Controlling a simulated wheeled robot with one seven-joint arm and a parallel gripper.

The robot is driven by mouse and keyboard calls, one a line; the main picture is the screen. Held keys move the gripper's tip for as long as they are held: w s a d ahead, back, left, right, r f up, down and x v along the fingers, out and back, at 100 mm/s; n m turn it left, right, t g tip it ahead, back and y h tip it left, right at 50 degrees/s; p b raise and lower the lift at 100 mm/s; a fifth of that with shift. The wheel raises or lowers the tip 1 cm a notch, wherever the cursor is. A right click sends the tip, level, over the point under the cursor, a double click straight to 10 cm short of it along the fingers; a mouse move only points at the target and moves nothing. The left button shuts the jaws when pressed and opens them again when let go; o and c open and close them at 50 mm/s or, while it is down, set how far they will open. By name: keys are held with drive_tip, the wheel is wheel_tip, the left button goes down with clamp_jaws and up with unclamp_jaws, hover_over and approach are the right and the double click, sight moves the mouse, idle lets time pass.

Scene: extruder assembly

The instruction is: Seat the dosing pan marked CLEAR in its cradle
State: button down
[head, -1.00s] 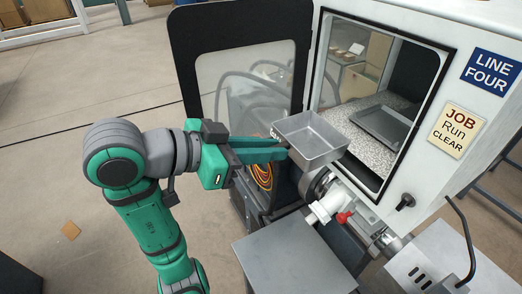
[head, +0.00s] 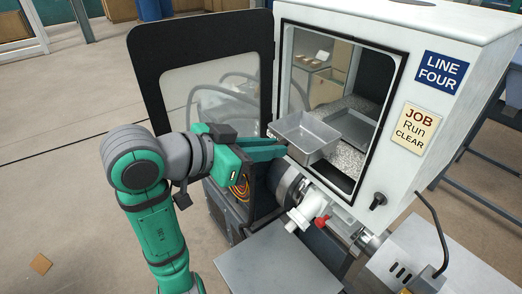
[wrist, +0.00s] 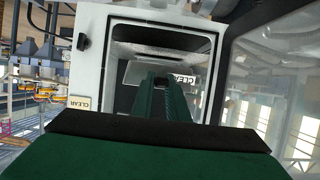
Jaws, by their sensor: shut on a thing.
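The dosing pan (head: 306,136) is a grey, open metal box, held roughly level at the cabinet's open doorway. My gripper (head: 277,151) reaches in from the left and is shut on the pan's near-left side. In the wrist view, the green fingers (wrist: 165,84) meet the pan, and a pale label reading CLEAR (wrist: 181,81) shows beside them. Inside the cabinet, a shallow grey tray-like piece (head: 352,128) lies on a speckled floor, behind and right of the pan. I cannot tell whether it is the cradle. The pan hides part of the interior.
The white cabinet (head: 440,135) has a dark door frame around its opening. Its windowed door (head: 148,50) stands open on the left, behind my arm. Below the opening are a white fitting with a red knob (head: 321,221) and a grey flat-topped box (head: 280,270).

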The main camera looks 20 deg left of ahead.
sight(320, 127)
drive_tip(key=w+d+f, duration=0.2)
drive_tip(key=w+d, duration=1)
drive_tip(key=w, duration=0.5)
drive_tip(key=shift+d+f, duration=0.15)
drive_tip(key=shift+f, duration=0.15)
idle(1.6)
drive_tip(key=shift+f, duration=0.45)
idle(0.8)
drive_tip(key=c, duration=1.3)
unclamp_jaws()
drive_tip(key=shift+o, duration=0.2)
drive_tip(key=shift+s, duration=0.1)
drive_tip(key=shift+v, duration=4.35)
